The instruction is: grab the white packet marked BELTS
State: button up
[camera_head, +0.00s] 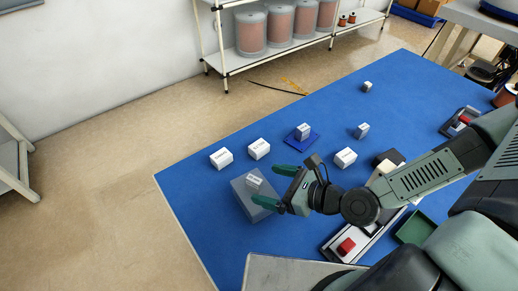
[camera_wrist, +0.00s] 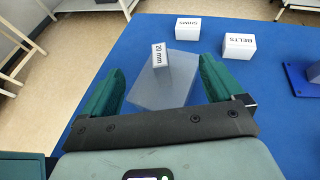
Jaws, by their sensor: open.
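The white packet marked BELTS (camera_wrist: 238,47) lies on the blue table in the wrist view, right of and beyond my right finger. In the head view it appears to be the white packet (camera_head: 259,149) above my gripper; its print is too small to read there. My gripper (camera_head: 276,186) is open and empty, pointing left, with its fingers around the near part of a grey block (camera_head: 241,204). A white piece marked 20 mm (camera_wrist: 160,56) stands on this block, ahead of the gap between the fingers. My gripper is apart from the BELTS packet.
A packet marked SHIMS (camera_wrist: 187,28) lies left of BELTS, farther from my gripper. A blue pad (camera_head: 290,142) with a white piece (camera_head: 303,131) is on the other side. More white pieces (camera_head: 346,157) lie to the right. The blue table's far part is mostly clear.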

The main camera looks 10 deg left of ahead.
jog(key=w+d+t+h, duration=0.2)
jog(key=w+d, duration=0.2)
jog(key=w, duration=0.1)
jog(key=m+t, duration=0.2)
jog(key=m, duration=0.2)
send_near(261, 147)
jog(key=shift+w+a+r, duration=0.15)
jog(key=shift+w, duration=0.1)
jog(key=x, duration=0.4)
jog(key=shift+w+a+f, duration=0.15)
jog(key=shift+a+f, duration=0.1)
jog(key=shift+x, duration=2.95)
jog(key=shift+f, duration=0.1)
jog(key=c, duration=1.1)
jog(key=shift+c, duration=0.2)
